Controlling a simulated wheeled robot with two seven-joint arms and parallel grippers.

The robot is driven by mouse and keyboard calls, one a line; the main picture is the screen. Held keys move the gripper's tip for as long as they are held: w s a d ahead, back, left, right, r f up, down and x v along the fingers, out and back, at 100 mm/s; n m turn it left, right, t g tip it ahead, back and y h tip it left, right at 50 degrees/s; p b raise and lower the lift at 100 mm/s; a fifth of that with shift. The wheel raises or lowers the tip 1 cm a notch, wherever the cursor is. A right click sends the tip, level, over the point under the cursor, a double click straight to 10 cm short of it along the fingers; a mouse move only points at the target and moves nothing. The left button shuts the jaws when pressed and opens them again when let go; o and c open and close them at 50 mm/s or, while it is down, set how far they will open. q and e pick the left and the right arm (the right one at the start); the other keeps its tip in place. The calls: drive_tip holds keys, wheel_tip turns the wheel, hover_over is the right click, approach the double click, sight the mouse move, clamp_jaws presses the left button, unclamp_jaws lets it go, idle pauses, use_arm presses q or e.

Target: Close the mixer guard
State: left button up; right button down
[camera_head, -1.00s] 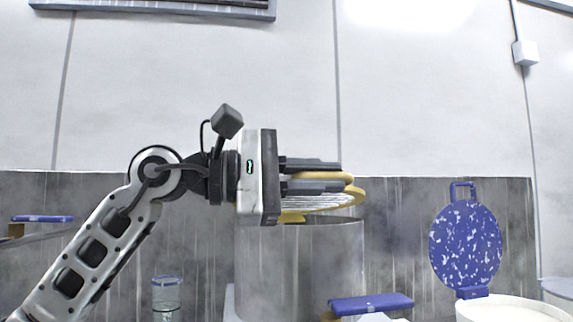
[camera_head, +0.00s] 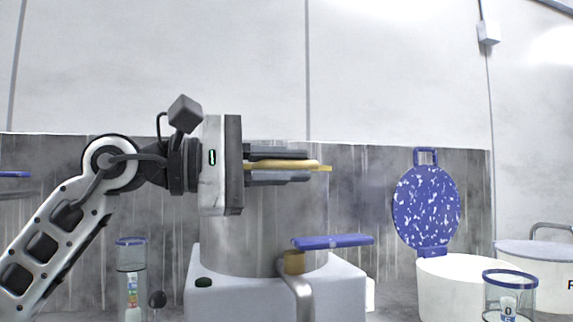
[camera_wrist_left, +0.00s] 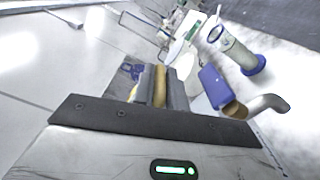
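The mixer (camera_head: 345,285) stands at the centre of the head view, with a white base and a tall grey bowl (camera_head: 270,230). My right gripper is out of view.
A blue paddle-like part (camera_head: 332,241) and a curved grey pipe (camera_head: 297,288) sit in front of the bowl. A clear blue-rimmed cylinder (camera_head: 130,280) stands at left. A white tub (camera_head: 462,285) with a raised speckled blue lid (camera_head: 427,208) stands at right.

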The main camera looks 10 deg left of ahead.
use_arm(q)
drive_tip(key=o, duration=0.3)
drive_tip(key=shift+f, duration=0.4)
drive_tip(key=shift+o, duration=0.2)
drive_tip(key=shift+r, duration=0.1)
drive_tip(key=shift+a+r, duration=0.1)
